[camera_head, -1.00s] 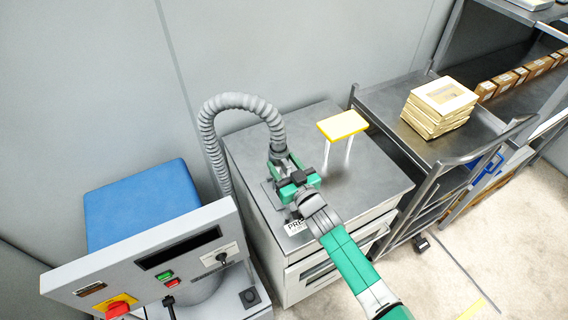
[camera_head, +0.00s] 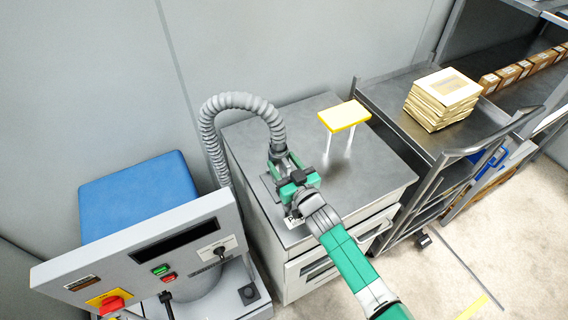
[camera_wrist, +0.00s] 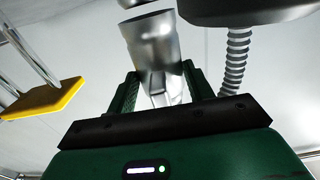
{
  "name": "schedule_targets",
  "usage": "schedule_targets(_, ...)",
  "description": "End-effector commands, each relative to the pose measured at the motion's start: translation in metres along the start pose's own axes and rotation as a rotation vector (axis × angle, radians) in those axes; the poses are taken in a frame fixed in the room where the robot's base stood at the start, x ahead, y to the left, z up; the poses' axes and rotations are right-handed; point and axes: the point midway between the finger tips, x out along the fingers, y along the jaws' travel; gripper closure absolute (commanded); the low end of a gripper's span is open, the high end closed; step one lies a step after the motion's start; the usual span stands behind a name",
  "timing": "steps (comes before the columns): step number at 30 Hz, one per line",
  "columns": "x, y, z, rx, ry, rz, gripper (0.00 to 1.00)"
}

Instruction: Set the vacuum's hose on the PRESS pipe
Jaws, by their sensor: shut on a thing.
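My gripper is shut on the hose's end, low over the cabinet's left part. In the wrist view, a shiny metal sleeve (camera_wrist: 155,45) is between the fingers of my gripper (camera_wrist: 160,85), and ribbed hose (camera_wrist: 236,60) shows to the right. The PRESS label (camera_head: 293,222) is partly covered by my arm. The pipe is hidden in the head view, and I cannot tell whether the hose end is seated on it.
A yellow-topped stand on white posts (camera_head: 344,115) is right of my gripper. A control panel (camera_head: 150,255) with a red knob and a blue-topped unit (camera_head: 138,195) are at left. A cart (camera_head: 400,115) with stacked boxes (camera_head: 442,98) is at right.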

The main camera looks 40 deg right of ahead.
Motion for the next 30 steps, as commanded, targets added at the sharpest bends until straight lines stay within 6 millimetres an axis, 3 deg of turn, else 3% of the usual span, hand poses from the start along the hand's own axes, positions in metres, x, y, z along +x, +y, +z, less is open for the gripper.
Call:
schedule_targets(15,0.001,0.0,0.001,0.0,0.003,-0.001,0.88)
schedule_targets(30,0.001,0.0,0.015,-0.001,0.003,-0.001,0.88)
